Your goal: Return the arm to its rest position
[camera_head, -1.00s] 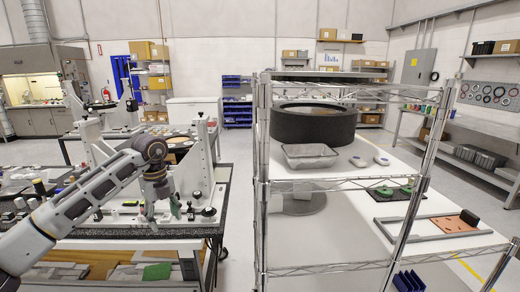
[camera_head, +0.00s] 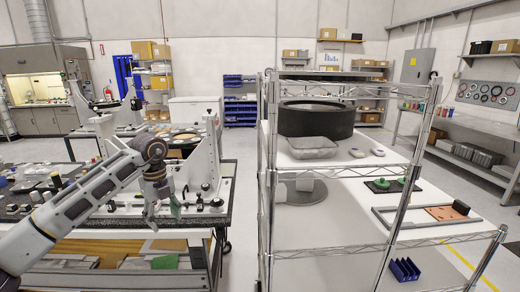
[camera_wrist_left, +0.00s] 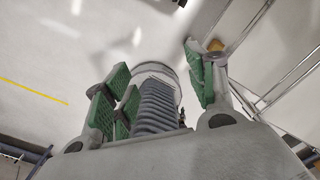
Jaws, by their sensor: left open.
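My left arm comes in from the left in the head view, and its left gripper (camera_head: 163,210) hangs over the front of the optical table (camera_head: 125,222). My right arm and gripper are not in view.
A wire shelf rack (camera_head: 335,172) stands to the right, carrying a large black ring (camera_head: 315,122), a grey tray (camera_head: 312,148) and a blue bin (camera_head: 404,269). A white mirror fixture (camera_head: 200,155) stands on the table close behind my gripper. Floor shows between table and rack.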

